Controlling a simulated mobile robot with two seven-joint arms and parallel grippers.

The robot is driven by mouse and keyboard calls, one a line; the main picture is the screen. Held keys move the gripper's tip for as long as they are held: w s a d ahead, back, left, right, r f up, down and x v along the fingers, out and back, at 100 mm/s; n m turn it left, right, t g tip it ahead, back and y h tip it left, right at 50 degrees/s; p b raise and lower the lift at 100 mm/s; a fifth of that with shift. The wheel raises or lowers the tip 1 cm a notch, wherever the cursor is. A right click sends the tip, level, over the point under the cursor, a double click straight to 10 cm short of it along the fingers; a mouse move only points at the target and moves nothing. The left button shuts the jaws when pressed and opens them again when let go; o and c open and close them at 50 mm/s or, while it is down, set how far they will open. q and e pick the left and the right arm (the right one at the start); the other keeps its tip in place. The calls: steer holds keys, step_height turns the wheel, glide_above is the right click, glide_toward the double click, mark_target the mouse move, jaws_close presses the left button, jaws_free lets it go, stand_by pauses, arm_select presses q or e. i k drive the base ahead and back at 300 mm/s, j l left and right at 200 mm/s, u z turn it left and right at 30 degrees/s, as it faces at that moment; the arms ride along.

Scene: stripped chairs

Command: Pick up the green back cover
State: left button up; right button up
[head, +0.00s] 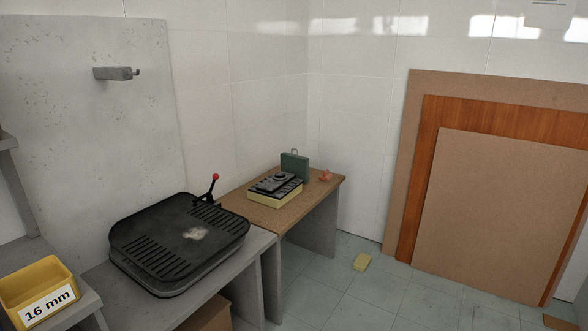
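The green back cover (295,167) appears to be the upright dark green panel at the back of the small brown-topped table (310,203). It stands behind a black and cream device (275,188), which hides part of its lower left. A thin metal loop shows at its top edge. I cannot tell whether the cover touches the device. Neither of my grippers is in view.
A grey bench with a black ribbed tray (180,243) and a red-knobbed lever (214,181) is at left. A yellow bin (40,289) stands front left. A small orange object (326,175) lies on the brown tabletop. Boards (500,210) lean at right.

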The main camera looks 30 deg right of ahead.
mark_target(292, 163)
steer(key=i+l, duration=0.1)
steer(key=l, duration=0.2)
steer(key=i+l, duration=0.1)
steer(key=l, duration=0.15)
steer(key=i+l+u, duration=0.1)
steer(key=l, duration=0.2)
steer(key=i+l+u, duration=0.1)
steer(key=l, duration=0.25)
steer(key=i+l+u, duration=0.15)
steer(key=l, duration=0.2)
steer(key=l+u, duration=0.1)
steer(key=l, duration=0.25)
steer(key=i+l+u, duration=0.1)
steer(key=l+u, duration=0.3)
steer(key=l, duration=0.7)
steer(key=l+u, duration=0.4)
steer(key=l, duration=0.7)
steer(key=l+u, duration=0.2)
steer(key=l, duration=0.35)
steer(key=k+l+u, duration=0.2)
steer(key=l, duration=0.3)
steer(key=l+u, duration=0.15)
steer(key=l, duration=0.4)
steer(key=k+l+u, duration=0.2)
steer(key=l, duration=0.35)
steer(key=i, duration=0.1)
